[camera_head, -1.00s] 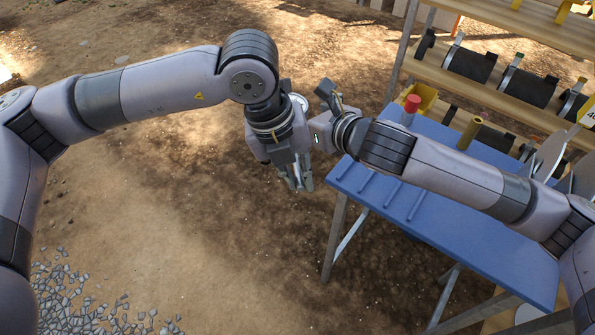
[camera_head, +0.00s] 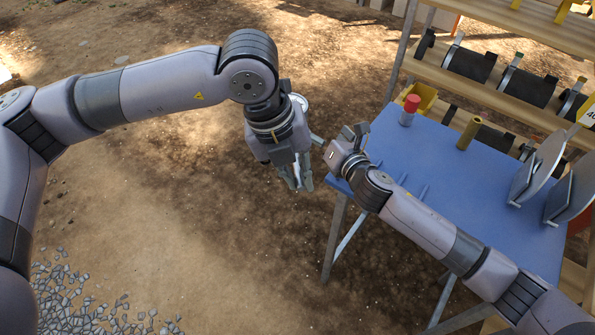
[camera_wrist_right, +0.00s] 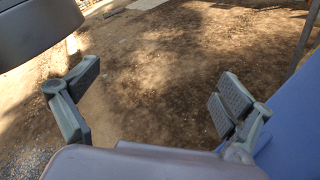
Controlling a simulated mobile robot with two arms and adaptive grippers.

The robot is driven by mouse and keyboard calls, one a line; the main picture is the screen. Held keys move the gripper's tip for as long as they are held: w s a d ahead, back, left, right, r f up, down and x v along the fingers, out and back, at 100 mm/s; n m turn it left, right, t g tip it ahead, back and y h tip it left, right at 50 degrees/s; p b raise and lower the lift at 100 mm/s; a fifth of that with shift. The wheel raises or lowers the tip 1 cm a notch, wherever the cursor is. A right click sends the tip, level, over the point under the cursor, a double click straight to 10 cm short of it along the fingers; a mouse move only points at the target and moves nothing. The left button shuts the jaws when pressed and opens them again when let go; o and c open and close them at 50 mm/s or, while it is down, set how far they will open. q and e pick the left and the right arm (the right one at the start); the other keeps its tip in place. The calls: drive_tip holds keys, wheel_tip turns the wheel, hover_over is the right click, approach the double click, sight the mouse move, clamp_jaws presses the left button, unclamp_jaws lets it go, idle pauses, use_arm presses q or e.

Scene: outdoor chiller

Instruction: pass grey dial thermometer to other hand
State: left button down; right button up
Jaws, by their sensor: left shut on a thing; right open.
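My left gripper (camera_head: 299,184) points down near the middle of the head view and is shut. A pale round disc, which looks like the dial of the grey thermometer (camera_head: 300,101), shows just behind the left wrist. The rest of it is hidden by the hand, so how the fingers hold it cannot be seen. My right gripper (camera_head: 338,134) is open just right of the left hand, apart from the dial. In the right wrist view my right gripper (camera_wrist_right: 158,85) has its fingers spread wide with only bare ground between them.
A blue table (camera_head: 440,170) stands right of the hands, partly under my right arm. It carries a red-capped container (camera_head: 410,110), a yellowish cylinder (camera_head: 468,133) and grey discs (camera_head: 540,165). A shelf with dark rolls (camera_head: 470,66) is behind. Ground on the left is open.

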drive_tip(key=s+a+f+n+g+y, duration=0.5)
drive_tip(key=s+a+f+n+g, duration=0.3)
drive_tip(key=s+a+f+n, duration=0.75)
drive_tip(key=w+d+f+m+t+h, duration=0.2)
drive_tip(key=d+f+m+h, duration=0.2)
drive_tip(key=d+f+m, duration=1.2)
drive_tip(key=s+d+f+m+h, duration=0.5)
drive_tip(key=s+d+f+m, duration=0.4)
drive_tip(key=m, duration=0.6)
drive_tip(key=s+d+f+m+g+h, duration=0.1)
drive_tip(key=s+d+f+m+g, duration=0.1)
drive_tip(key=s, duration=0.9)
drive_tip(key=s+d+f+m+g+h, duration=0.1)
drive_tip(key=s+d+f+m+g, duration=0.2)
drive_tip(key=s+d+f+m, duration=0.2)
drive_tip(key=s+d+f+m+g+h, duration=0.1)
drive_tip(key=s+f+m, duration=0.6)
drive_tip(key=s, duration=0.9)
drive_tip(key=d+m+g, duration=0.1)
drive_tip(key=d+m, duration=0.1)
drive_tip(key=m, duration=0.1)
drive_tip(key=shift+s+d+g, duration=0.3)
drive_tip(key=shift+s+d, duration=0.1)
